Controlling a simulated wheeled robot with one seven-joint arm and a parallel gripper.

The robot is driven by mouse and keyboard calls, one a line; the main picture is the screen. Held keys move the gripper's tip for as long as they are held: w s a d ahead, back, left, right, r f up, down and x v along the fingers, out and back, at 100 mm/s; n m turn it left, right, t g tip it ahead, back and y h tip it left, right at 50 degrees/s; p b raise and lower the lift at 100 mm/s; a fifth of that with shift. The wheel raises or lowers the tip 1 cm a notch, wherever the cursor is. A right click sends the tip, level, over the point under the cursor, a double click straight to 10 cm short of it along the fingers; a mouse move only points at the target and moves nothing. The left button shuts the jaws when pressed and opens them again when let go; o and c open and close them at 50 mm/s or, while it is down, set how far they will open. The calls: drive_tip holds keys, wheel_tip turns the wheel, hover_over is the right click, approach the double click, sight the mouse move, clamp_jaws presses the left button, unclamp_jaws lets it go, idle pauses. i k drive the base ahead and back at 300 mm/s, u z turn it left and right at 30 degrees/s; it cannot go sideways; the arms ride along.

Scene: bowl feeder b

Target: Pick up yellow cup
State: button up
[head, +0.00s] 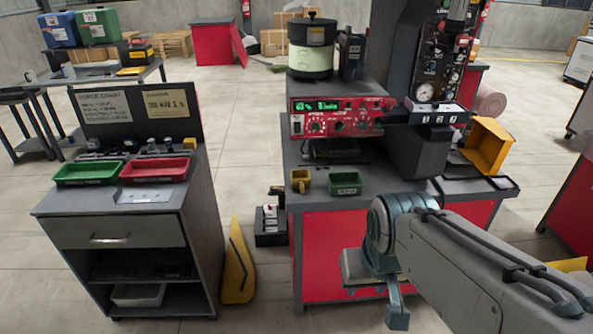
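A small yellow cup (301,180) stands upright on the front left part of the red and grey workbench (397,186), its handle on the left side. A green bin (345,186) stands just right of it. My gripper (378,292) is low in front of the bench, below the cup's level and to its right, clearly apart from it. My arm comes in from the lower right. The gripper is seen from behind its wrist and partly hidden, so its opening does not show. Nothing visible is held in it.
A red control box (338,117) and a white and black bowl feeder (311,50) stand behind the cup. A yellow-orange bin (487,146) is at the bench's right. A grey cabinet (112,234) with green and red trays stands left, with floor between.

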sight(301, 182)
drive_tip(key=u, duration=0.45)
drive_tip(key=i, duration=1)
drive_tip(key=z, duration=0.55)
drive_tip(key=i, duration=0.55)
drive_tip(key=z, duration=0.45)
